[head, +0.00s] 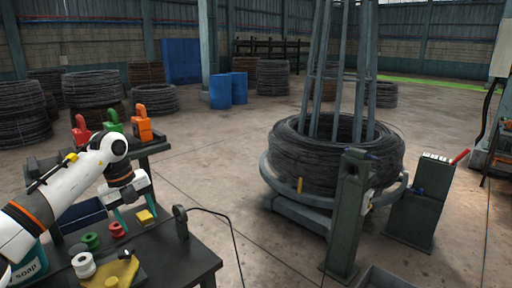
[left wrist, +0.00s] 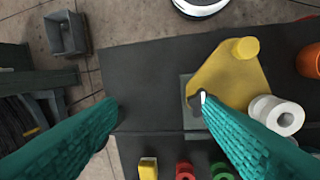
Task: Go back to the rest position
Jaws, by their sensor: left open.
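My left gripper (head: 137,206) hangs over the dark workbench (head: 180,262) at the lower left of the head view, its teal fingers pointing down. In the left wrist view its two teal fingers (left wrist: 160,108) are spread wide with nothing held between them. The dark bench top lies below the gap. A yellow block (head: 146,216) is close beside the fingers in the head view. My right gripper is in neither view.
Padlock-shaped pieces, one orange (head: 142,126), stand behind. The wire coil (head: 310,160) stands right, with open floor between.

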